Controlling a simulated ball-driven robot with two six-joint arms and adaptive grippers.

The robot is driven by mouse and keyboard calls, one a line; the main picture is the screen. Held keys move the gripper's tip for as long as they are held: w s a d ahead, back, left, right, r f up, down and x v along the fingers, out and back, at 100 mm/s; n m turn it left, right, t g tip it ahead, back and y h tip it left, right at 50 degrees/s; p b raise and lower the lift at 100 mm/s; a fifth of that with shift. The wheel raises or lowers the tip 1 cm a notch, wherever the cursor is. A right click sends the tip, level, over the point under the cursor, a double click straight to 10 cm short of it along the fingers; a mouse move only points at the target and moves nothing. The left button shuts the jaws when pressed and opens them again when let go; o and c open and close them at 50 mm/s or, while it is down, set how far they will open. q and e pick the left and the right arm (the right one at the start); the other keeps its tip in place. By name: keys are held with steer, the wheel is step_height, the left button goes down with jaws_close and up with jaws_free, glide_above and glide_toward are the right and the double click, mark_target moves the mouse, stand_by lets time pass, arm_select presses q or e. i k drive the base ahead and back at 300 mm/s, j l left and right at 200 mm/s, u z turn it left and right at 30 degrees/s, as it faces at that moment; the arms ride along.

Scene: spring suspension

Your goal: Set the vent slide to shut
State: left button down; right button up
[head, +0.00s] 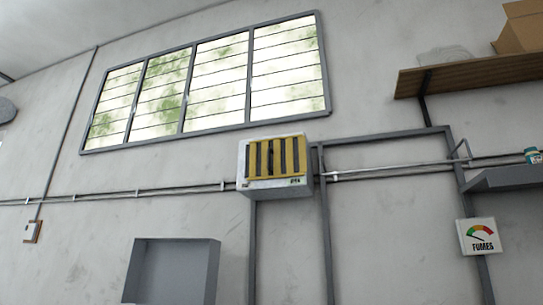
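The vent (300,188) is a pale box on the wall below the window, a little right of the middle in the head view. Its front carries a yellow slide plate (289,156) with upright bars, and dark slots show between the bars. A small dark shape near the middle of the slots may be a knob; it is too small to tell. Small marks sit at the lower left and lower right of the box front, too small to read surely. Neither of my grippers is in the head view.
A fumes gauge (479,245) with a coloured dial hangs at the lower right. A wooden shelf (470,74) holds a cardboard box (520,30). A grey shelf (505,179), a grey metal frame (324,235) and an open grey box (135,270) are also on the wall side.

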mark_target(266, 152)
steer(key=i+j+z, duration=0.1)
steer(key=i+z, duration=0.25)
steer(key=i, duration=0.2)
steer(key=i+j+z, duration=0.35)
steer(key=i, duration=0.2)
steer(key=l, duration=0.1)
